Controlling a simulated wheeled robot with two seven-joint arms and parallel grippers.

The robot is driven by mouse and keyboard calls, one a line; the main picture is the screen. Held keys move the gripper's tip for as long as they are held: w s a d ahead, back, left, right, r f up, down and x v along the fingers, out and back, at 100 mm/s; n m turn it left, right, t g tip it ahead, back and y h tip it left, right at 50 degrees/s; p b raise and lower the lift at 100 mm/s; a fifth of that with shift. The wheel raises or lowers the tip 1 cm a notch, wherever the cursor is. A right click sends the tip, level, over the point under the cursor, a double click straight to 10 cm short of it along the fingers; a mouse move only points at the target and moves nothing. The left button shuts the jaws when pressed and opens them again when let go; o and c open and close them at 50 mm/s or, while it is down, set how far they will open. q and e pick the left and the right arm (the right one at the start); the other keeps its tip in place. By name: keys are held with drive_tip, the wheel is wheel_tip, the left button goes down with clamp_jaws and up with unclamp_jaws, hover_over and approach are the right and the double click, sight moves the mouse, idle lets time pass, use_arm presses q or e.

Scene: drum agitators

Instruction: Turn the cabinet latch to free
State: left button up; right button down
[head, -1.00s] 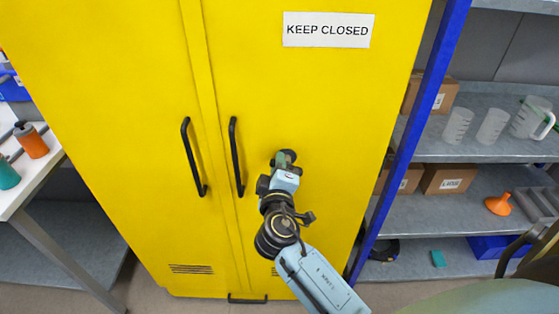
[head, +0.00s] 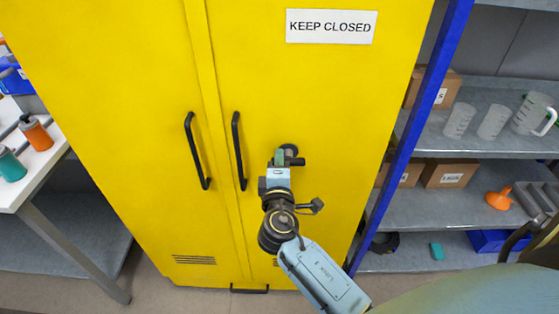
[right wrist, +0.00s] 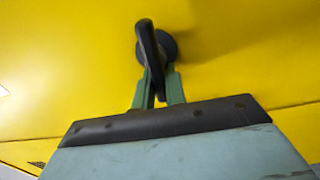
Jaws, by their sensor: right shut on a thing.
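The yellow cabinet (head: 300,95) has two closed doors with two black vertical bar handles near the seam. The black latch (head: 292,152) is on the right door, to the right of the handles; in the head view part of it sticks out to the right of my gripper. In the right wrist view the latch (right wrist: 150,45) is a black lever on a round dark base. My right gripper (head: 280,157) is at the latch, its green fingers (right wrist: 157,88) shut on the lever from both sides. My left gripper is not in view.
A "KEEP CLOSED" sign (head: 331,27) is above the latch. A blue post (head: 408,140) and grey shelves (head: 470,205) with boxes and clear jugs stand to the right. A white table (head: 30,175) with orange and teal items stands at the left.

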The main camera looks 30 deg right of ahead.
drive_tip(key=c, duration=1.4)
unclamp_jaws()
drive_tip(key=shift+c, duration=0.2)
drive_tip(key=b+v, duration=0.2)
drive_tip(key=v, duration=1.1)
drive_tip(key=shift+s, duration=0.25)
